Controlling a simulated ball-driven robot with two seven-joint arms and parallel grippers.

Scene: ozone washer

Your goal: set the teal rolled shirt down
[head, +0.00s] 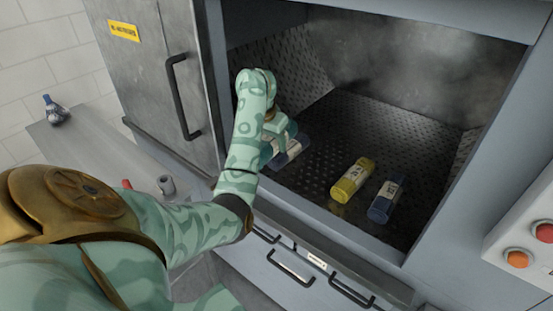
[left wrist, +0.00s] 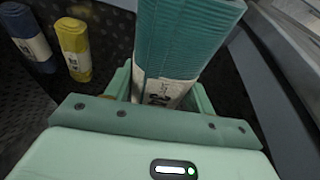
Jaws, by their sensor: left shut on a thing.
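The teal rolled shirt (left wrist: 190,40) with a white paper band stands out between the fingers of my left gripper (left wrist: 160,92) in the left wrist view. In the head view my left gripper (head: 277,138) is inside the left part of the open washer chamber, shut on the roll. Only part of the teal roll (head: 292,150) shows there, with the gripper hiding the rest. It is low, close to the perforated chamber floor (head: 345,125); I cannot tell whether it touches. My right gripper is not in view.
A yellow roll (head: 351,180) and a blue roll (head: 385,200) lie on the chamber floor to the right. Free floor is behind them. The chamber's left wall and front sill are close to my left arm. A button panel (head: 525,245) is at the right.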

